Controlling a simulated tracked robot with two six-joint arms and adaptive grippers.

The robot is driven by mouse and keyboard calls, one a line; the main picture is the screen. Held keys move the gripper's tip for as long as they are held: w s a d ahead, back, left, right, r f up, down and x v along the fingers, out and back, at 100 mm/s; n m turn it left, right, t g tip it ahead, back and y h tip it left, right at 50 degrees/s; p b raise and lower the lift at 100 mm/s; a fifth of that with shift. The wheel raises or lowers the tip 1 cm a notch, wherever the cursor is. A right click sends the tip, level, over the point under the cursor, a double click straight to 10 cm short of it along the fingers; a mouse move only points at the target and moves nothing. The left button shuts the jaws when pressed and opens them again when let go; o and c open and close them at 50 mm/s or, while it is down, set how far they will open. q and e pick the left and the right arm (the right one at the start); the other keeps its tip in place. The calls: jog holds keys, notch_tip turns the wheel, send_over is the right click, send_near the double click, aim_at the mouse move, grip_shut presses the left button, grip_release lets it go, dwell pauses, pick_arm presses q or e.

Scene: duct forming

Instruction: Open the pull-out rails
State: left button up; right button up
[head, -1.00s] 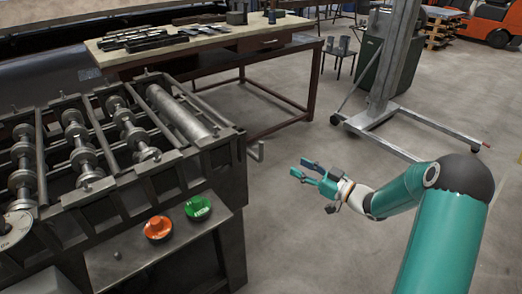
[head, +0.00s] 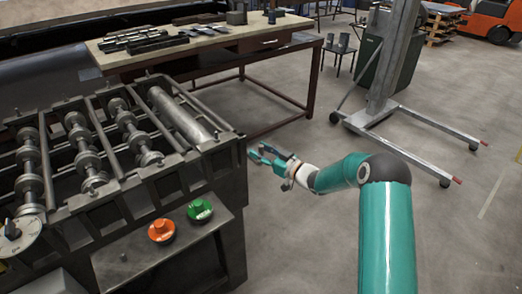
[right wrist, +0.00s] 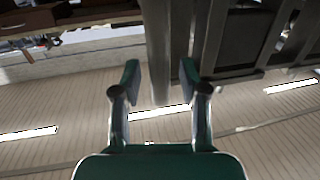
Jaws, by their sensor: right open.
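The machine (head: 150,185) with rows of rollers stands at the left in the head view. I cannot make out the pull-out rails for certain. A small bent grey piece at its right end showed a second ago; my right gripper (head: 262,153) is now in front of that spot. In the right wrist view my right gripper (right wrist: 159,75) is open with nothing in its jaws. A grey metal bar (right wrist: 160,45) shows beyond and between its fingertips; I cannot tell whether it touches them. My left gripper is out of view.
An orange button (head: 161,229) and a green button (head: 199,210) sit on the machine's front shelf (head: 150,255). A workbench (head: 220,37) with metal parts stands behind. A lifting stand (head: 390,60) is at the back right.

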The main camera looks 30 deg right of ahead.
grip_shut()
dwell(0.5)
